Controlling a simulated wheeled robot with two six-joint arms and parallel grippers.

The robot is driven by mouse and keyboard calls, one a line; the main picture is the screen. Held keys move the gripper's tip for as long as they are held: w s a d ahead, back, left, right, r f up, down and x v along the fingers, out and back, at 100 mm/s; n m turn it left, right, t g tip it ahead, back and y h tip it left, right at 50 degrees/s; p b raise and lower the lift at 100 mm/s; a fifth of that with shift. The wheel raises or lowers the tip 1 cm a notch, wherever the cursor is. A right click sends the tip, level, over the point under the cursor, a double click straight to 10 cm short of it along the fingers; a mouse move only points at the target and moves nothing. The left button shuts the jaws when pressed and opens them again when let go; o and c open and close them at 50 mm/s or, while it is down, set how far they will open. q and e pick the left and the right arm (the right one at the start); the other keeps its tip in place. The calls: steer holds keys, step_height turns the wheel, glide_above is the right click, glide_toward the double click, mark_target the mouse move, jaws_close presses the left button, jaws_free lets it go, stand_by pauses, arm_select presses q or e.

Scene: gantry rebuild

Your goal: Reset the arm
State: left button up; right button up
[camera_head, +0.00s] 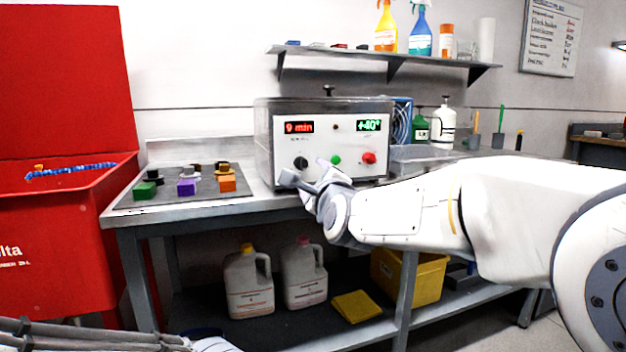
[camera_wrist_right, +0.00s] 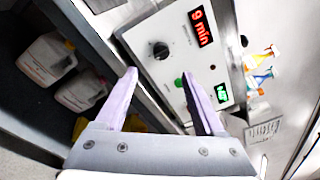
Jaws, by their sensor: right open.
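My right arm reaches in from the right in the head view, and its gripper (camera_head: 305,188) is in front of the lower panel of a grey machine. In the right wrist view the two fingers of the right gripper (camera_wrist_right: 160,95) stand apart with nothing between them. The machine's front panel (camera_head: 345,148) shows a red "9 min" display, a green "+40°" display, a black knob (camera_head: 301,163), a green button (camera_head: 336,160) and a red knob (camera_head: 369,158). The knob also shows in the wrist view (camera_wrist_right: 160,50), beyond the fingers. My left gripper does not show.
A grey mat (camera_head: 215,191) with several coloured blocks lies left of the machine on the metal bench. A red bin (camera_head: 62,235) stands at the left. Jugs (camera_head: 247,285) and a yellow crate (camera_head: 430,280) sit on the lower shelf. Bottles stand on the wall shelf (camera_head: 380,54).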

steer(key=s+a+f+n+g+y, duration=0.1)
steer(key=s+a+f+n+g, duration=0.3)
steer(key=s+f+n, duration=0.5)
steer(key=s+a+f+n+g, duration=0.2)
steer(key=s+f+n+g, duration=0.4)
steer(key=s+f+n, duration=0.3)
steer(key=s+d+f+n+g+h, duration=0.2)
steer(key=s+d+f+n+g, duration=0.3)
steer(key=s, duration=0.5)
steer(key=s+d+f+n+g+h, duration=0.1)
steer(key=s+d+f+n+g, duration=0.15)
steer(key=s+f+n, duration=0.55)
steer(key=s+d+r+m+p, duration=0.1)
steer(key=s+r+p, duration=0.2)
steer(key=r+p, duration=3.3)
steer(key=shift+s+d+r+h, duration=0.15)
steer(key=shift+r+h, duration=0.25)
steer(key=shift+r, duration=0.5)
